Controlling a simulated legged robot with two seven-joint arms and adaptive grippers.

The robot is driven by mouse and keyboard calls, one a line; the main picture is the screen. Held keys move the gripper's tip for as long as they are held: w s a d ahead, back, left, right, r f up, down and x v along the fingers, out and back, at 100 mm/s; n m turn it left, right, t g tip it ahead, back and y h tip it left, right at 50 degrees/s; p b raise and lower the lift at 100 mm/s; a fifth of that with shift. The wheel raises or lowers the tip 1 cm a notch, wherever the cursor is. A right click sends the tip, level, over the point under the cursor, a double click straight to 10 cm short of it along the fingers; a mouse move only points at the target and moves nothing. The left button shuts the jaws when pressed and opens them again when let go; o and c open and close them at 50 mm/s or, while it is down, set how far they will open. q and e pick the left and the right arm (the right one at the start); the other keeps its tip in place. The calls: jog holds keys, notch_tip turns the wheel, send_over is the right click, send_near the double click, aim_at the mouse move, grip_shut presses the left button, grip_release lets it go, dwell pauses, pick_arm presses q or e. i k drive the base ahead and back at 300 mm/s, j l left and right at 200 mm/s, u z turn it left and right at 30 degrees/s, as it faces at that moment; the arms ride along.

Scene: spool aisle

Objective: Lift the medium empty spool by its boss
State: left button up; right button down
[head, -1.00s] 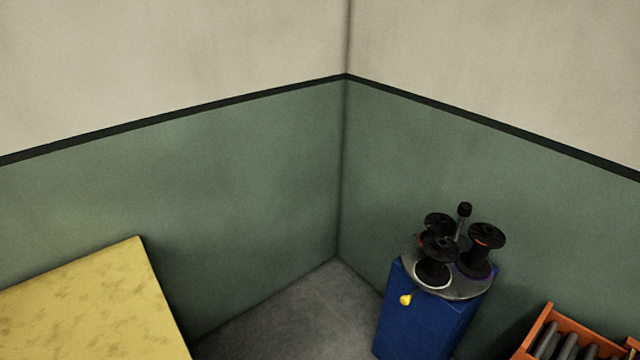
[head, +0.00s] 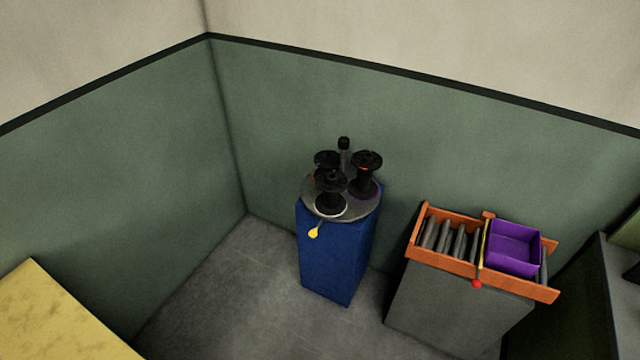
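Three black spools stand on a round grey turntable (head: 312,200) on top of a blue cabinet (head: 335,262). One spool (head: 331,192) is at the front, with a pale ring around its base. One spool (head: 367,172) is at the right, with a small orange-red patch under its top flange. One spool (head: 324,159) is at the back left, partly hidden by the front one. I cannot tell which is the medium empty one. A dark-capped post (head: 344,146) rises behind them. Neither of my grippers is in view.
A yellow knob (head: 314,233) sticks out at the turntable's front. To the right, a grey cabinet (head: 450,312) bears an orange rack (head: 441,264) with dark rollers, a purple bin (head: 512,248) and a red-knobbed lever (head: 477,284). A yellow surface (head: 55,318) is lower left. Grey floor (head: 220,290) lies between.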

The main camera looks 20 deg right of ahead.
aim_at(331, 183)
jog(key=z, duration=0.5)
jog(key=i+z, duration=0.15)
jog(key=z, duration=0.8)
jog(key=i+z, duration=0.1)
jog(key=z, duration=0.35)
jog(key=j+z, duration=0.1)
jog(key=z, duration=0.4)
jog(key=i+j+z, duration=0.1)
jog(key=z, duration=0.35)
jog(key=j+u, duration=0.15)
jog(key=j, duration=1.1)
jog(key=j+u, duration=0.25)
jog(key=i+j+u, duration=0.1)
jog(key=j+u, duration=0.2)
jog(key=j, duration=0.15)
jog(key=i+j+u, duration=0.1)
jog(key=j+u, duration=0.15)
jog(key=j, duration=0.15)
